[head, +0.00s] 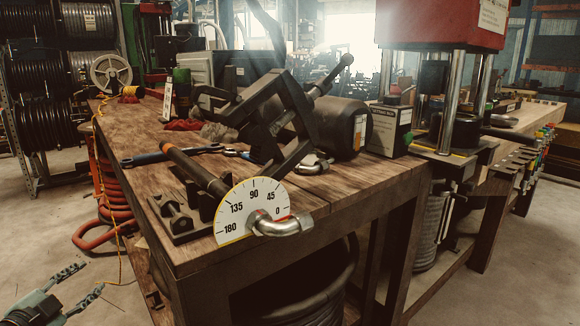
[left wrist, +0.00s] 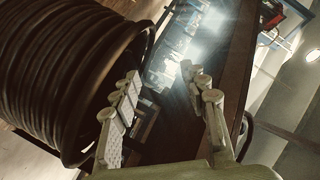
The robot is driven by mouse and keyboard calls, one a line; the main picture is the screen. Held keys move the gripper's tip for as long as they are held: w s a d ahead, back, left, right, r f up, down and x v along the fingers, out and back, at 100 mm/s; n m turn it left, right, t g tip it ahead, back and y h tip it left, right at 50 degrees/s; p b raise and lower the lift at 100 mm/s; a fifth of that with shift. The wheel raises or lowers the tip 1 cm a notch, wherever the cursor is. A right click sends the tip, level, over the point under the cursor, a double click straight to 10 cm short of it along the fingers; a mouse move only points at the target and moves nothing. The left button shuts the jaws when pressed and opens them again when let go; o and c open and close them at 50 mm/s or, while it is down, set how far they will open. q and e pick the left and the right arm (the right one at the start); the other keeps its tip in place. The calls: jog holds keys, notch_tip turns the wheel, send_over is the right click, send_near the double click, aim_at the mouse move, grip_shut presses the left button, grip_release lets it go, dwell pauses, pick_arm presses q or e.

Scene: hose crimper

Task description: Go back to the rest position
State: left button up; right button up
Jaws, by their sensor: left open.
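My left gripper (head: 84,284) is at the lower left of the head view, over the floor and left of the wooden workbench (head: 195,262). It is open and empty, with its two fingers apart. The fingers also show in the left wrist view (left wrist: 160,75), with nothing between them. My right gripper is in neither view. On the bench stands the black hose crimper (head: 275,120). In front of it is a white angle dial (head: 245,208), marked from 0 to 180, with a silver bent fitting (head: 282,226) beside it.
Orange hose (head: 103,190) hangs at the bench's left side, near my left gripper. A large black hose coil (left wrist: 65,75) fills the left of the wrist view. A red press (head: 440,22) stands at the right. Open floor (head: 50,225) lies left of the bench.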

pick_arm(q)
jog(key=s+d+f+n+g+y, duration=0.2)
jog(key=s+d+f+n+g, duration=0.15)
jog(key=s+f, duration=0.55)
jog(key=s+d+f+n+g+y, duration=0.25)
jog(key=s+f+n, duration=0.2)
jog(key=f, duration=0.85)
jog(key=s+d+f+g+h, duration=0.3)
jog(key=s+d+f+g, duration=0.3)
jog(key=s+d+f, duration=0.3)
jog(key=s+d, duration=0.4)
jog(key=d, duration=0.1)
jog(key=shift+s+d+n+g, duration=0.3)
jog(key=shift+n, duration=0.1)
